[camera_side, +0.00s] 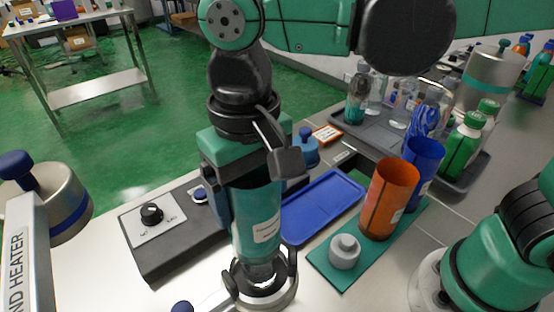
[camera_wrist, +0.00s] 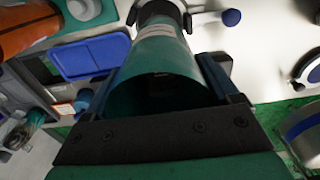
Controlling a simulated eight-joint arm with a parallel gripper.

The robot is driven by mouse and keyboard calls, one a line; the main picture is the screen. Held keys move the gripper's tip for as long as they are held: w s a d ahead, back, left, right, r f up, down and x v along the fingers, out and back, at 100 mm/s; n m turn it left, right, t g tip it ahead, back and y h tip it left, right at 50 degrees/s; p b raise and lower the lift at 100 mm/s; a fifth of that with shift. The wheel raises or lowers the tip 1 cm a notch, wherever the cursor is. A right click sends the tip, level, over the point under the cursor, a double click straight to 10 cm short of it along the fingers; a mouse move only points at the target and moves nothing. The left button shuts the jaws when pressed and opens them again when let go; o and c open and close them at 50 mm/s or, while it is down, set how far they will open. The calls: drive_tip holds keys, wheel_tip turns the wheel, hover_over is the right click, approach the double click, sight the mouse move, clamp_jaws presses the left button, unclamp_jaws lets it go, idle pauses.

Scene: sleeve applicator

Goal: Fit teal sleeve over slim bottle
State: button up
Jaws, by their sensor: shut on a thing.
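The teal sleeve (camera_side: 257,215) stands roughly upright in my gripper (camera_side: 252,172), above a round clamp holder (camera_side: 264,288) on the bench. My gripper is shut on the sleeve near its upper end. In the wrist view the sleeve (camera_wrist: 160,60) lies between the two fingers (camera_wrist: 168,85), its open near end dark inside. A short greyish section (camera_side: 259,268) shows between the sleeve's lower part and the holder. I cannot tell whether this is the slim bottle, nor how far any bottle reaches inside the sleeve.
An orange sleeve (camera_side: 390,198), a blue sleeve (camera_side: 423,158) and a grey knobbed piece (camera_side: 345,252) stand on a teal mat (camera_side: 322,262) at right. A blue tray (camera_side: 320,207) lies empty. A control box (camera_side: 170,235) is left. Several bottles stand in a grey tray (camera_side: 372,143) behind.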

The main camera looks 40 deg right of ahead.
drive_tip(key=shift+f, duration=0.5)
drive_tip(key=o, duration=1)
drive_tip(key=shift+r, duration=0.15)
wheel_tip(320, 180, up, 11)
idle(0.8)
